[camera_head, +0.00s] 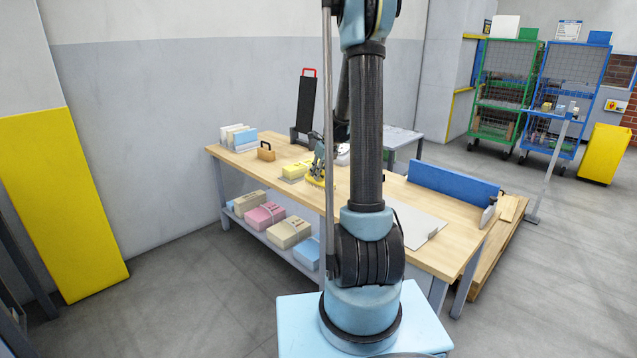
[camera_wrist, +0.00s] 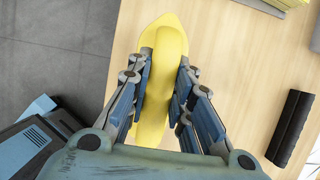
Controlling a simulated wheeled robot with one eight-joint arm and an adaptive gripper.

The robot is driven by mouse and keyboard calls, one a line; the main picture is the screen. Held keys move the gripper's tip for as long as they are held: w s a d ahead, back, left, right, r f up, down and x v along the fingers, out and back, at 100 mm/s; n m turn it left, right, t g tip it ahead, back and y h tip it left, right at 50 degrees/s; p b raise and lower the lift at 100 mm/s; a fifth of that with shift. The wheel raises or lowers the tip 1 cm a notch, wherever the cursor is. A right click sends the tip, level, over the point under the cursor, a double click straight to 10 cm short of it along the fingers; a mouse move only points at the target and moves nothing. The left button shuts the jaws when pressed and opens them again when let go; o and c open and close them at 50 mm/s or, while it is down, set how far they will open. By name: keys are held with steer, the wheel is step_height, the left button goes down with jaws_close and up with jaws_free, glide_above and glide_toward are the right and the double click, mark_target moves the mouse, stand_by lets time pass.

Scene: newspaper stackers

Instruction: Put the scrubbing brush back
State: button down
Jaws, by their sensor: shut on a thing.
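The scrubbing brush (camera_wrist: 166,35) is yellow, with a long rounded body. In the wrist view it lies between the two fingers of my gripper (camera_wrist: 162,85), which are shut on it from both sides. In the head view the yellow brush (camera_head: 317,182) shows low over or on the wooden table (camera_head: 430,257), with my gripper (camera_head: 319,165) above it. I cannot tell whether the brush touches the table top.
A yellow block (camera_head: 296,170) lies just left of the brush. A brown block with a black handle (camera_head: 266,152) and upright white and blue stacks (camera_head: 239,138) stand further left. A blue panel (camera_head: 452,185) edges the right side. Several bundles lie on the lower shelf (camera_head: 253,230).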

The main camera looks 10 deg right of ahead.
steer(key=shift+f, duration=1.8)
steer(key=c, duration=1.4)
jaws_free()
steer(key=shift+c, duration=0.2)
steer(key=shift+r, duration=0.15)
